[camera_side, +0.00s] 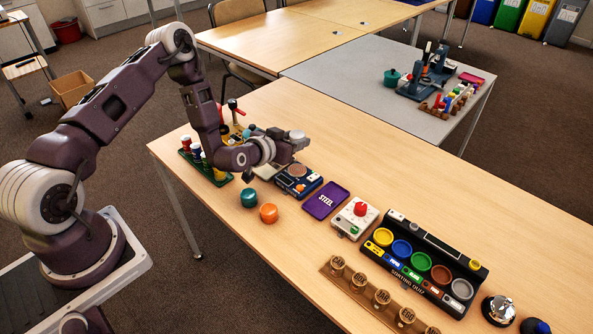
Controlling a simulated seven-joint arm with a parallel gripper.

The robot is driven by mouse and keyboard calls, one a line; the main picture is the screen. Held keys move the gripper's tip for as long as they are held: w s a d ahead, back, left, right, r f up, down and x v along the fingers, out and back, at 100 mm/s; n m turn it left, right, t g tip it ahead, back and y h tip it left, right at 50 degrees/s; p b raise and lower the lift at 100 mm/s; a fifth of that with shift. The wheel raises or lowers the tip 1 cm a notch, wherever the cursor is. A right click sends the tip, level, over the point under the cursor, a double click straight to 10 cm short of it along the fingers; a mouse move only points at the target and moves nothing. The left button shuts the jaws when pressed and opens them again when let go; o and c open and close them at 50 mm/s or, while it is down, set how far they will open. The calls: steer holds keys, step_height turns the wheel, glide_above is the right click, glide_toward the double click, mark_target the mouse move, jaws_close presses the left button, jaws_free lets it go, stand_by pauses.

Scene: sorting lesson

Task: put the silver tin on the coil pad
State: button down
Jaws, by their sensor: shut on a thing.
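My gripper (295,143) is shut on the silver tin (296,134), a small pale round tin whose top shows at the fingertips. The gripper holds it above the table, near a dark blue device. The coil pad (297,170), a round copper-brown disc, is on top of that device, just below the gripper in the picture. The tin appears apart from the pad. The lower part of the tin is hidden by the fingers.
A teal tin (249,198) and an orange tin (268,213) stand on the table in front. A purple STEEL tray (338,190), a white box with a red knob (361,209) and a sorting quiz board (440,247) lie to the right. The table's far side is clear.

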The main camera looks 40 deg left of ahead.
mark_target(294, 172)
step_height(294, 172, down, 10)
steer(key=shift+a+r, duration=0.1)
steer(key=shift+r, duration=0.1)
steer(key=shift+f, duration=0.15)
steer(key=c, duration=0.8)
jaws_free()
